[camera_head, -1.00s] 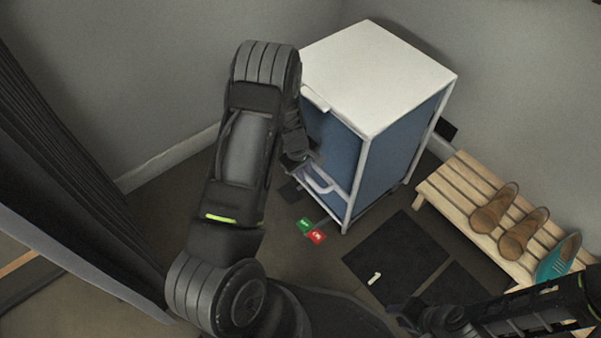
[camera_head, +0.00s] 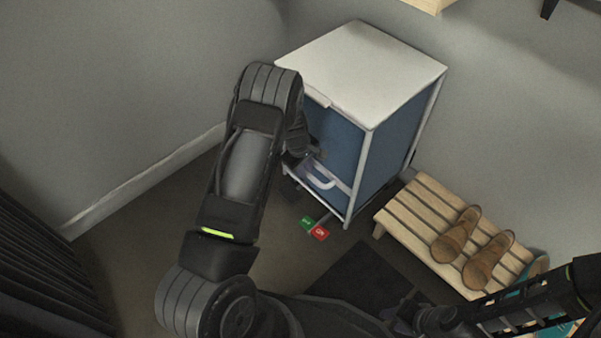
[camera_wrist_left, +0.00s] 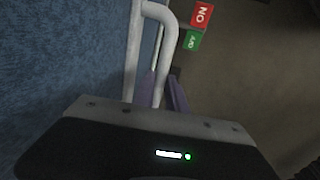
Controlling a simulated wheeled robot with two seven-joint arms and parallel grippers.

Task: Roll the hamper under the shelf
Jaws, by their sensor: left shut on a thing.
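The hamper (camera_head: 361,75) has a white lid, a white frame and blue sides, and stands upright on the floor in the head view. A white loop handle (camera_head: 321,181) sticks out low on its near side. My left gripper (camera_wrist_left: 163,92) is shut on this handle, with its purple fingers around the white bar in the left wrist view. Red and green ON/OFF tabs (camera_head: 314,228) show at the hamper's foot. My right gripper (camera_head: 398,316) is low at the right, empty-looking, its jaws unclear. A pale wooden edge (camera_head: 428,4), perhaps the shelf, is cut off at the top.
A slatted wooden rack (camera_head: 415,222) with brown shoes (camera_head: 457,234) stands close to the hamper's right. A dark floor mat (camera_head: 360,278) lies in front. Grey walls meet behind the hamper. A dark curtain (camera_head: 45,265) hangs at lower left. Floor at left is clear.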

